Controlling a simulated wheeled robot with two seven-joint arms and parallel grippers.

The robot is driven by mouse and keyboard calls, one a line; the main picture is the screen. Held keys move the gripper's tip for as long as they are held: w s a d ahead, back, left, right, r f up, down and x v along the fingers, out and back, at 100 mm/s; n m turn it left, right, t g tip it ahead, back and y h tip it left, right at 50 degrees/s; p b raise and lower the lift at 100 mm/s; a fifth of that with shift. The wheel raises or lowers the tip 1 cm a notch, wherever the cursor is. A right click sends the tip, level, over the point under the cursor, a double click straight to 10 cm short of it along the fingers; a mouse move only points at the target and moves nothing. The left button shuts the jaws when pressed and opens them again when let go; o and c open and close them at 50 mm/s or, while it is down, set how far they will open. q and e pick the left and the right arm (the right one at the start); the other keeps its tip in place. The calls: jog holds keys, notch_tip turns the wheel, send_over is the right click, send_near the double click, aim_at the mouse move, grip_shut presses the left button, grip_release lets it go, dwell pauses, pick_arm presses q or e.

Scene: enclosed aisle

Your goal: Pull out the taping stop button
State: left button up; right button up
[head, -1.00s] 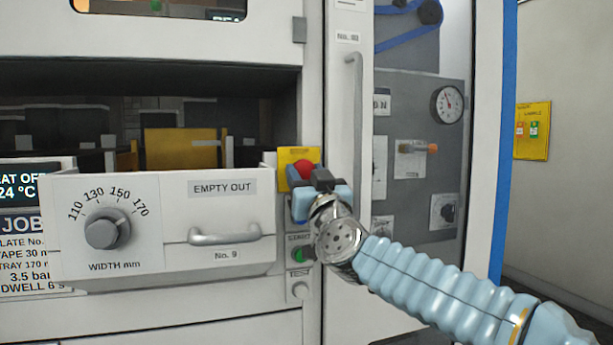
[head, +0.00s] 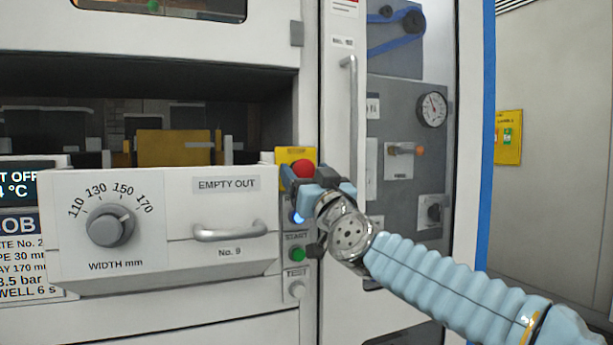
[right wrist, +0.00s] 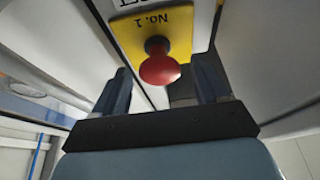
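The taping stop button is a red mushroom head (head: 303,168) on a yellow plate (head: 284,155), on the machine front right of the drawer. It also shows in the right wrist view (right wrist: 160,68), with its dark stem and the yellow plate (right wrist: 190,32) marked "No. 1". My right gripper (head: 308,177) is just below and in front of the button. In the right wrist view its two fingers (right wrist: 161,90) stand apart, one each side of the red head, with clear gaps. Neither finger visibly touches it. My left gripper is out of view.
A blue-lit button (head: 297,217), a green START button (head: 297,254) and a TEST button (head: 297,289) sit below. The drawer (head: 180,265) with a handle (head: 230,232) juts out at left. A long vertical door handle (head: 352,110) is close on the right.

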jog(key=b+v, duration=0.3)
jog(key=v, duration=1.1)
jog(key=shift+w, duration=0.15)
